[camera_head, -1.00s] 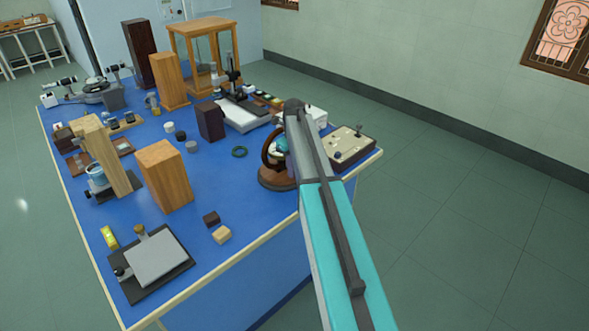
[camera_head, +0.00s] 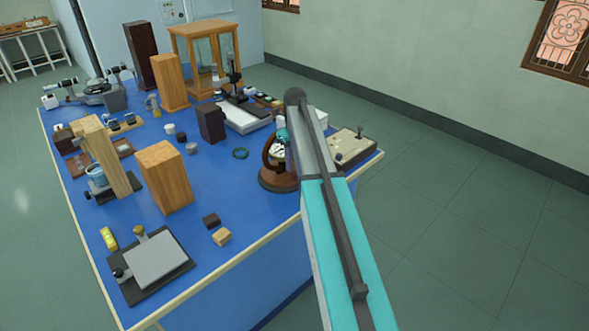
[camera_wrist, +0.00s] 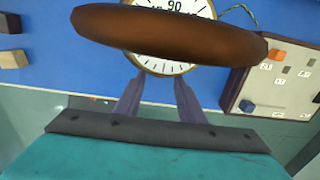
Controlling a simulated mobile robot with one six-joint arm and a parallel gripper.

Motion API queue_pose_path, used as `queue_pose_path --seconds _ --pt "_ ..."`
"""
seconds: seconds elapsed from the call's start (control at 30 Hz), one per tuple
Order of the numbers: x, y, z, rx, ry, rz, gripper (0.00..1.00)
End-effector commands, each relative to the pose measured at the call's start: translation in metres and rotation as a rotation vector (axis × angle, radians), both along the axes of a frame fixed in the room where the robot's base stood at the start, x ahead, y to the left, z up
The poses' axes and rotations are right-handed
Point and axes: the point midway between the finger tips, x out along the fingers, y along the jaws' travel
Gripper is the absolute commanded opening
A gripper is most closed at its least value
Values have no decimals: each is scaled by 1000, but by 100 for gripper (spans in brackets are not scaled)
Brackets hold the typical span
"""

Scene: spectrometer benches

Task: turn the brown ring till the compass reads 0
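The brown ring (camera_wrist: 165,32) crosses the top of the wrist view, close to the camera and seen nearly edge-on. Behind it is the round white compass dial (camera_wrist: 165,66) with a brass rim; "90" shows at its upper part, but the ring hides much of it and no needle can be read. In the head view the brown ring (camera_head: 267,152) stands upright on its round brown base (camera_head: 275,180), partly behind my arm. My gripper (camera_wrist: 159,80) is open, its two fingers apart and empty, tips by the near edge of the dial. My arm hides it in the head view.
A beige box with knobs (camera_head: 352,146) stands just right of the compass, at the table's right edge. A green wire coil (camera_head: 240,153) lies to its left. A dark block (camera_head: 211,121) stands behind. Blue table surface (camera_head: 235,190) is clear front-left.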

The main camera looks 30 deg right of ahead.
Motion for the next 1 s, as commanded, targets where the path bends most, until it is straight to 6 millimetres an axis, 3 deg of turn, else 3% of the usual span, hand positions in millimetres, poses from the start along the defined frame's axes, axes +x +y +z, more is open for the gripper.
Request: queue_pose_path --seconds 0.6,1.0 --pt "1 0 80 1 -1 1 36" --pt "-1 0 97 2 1 1 36"
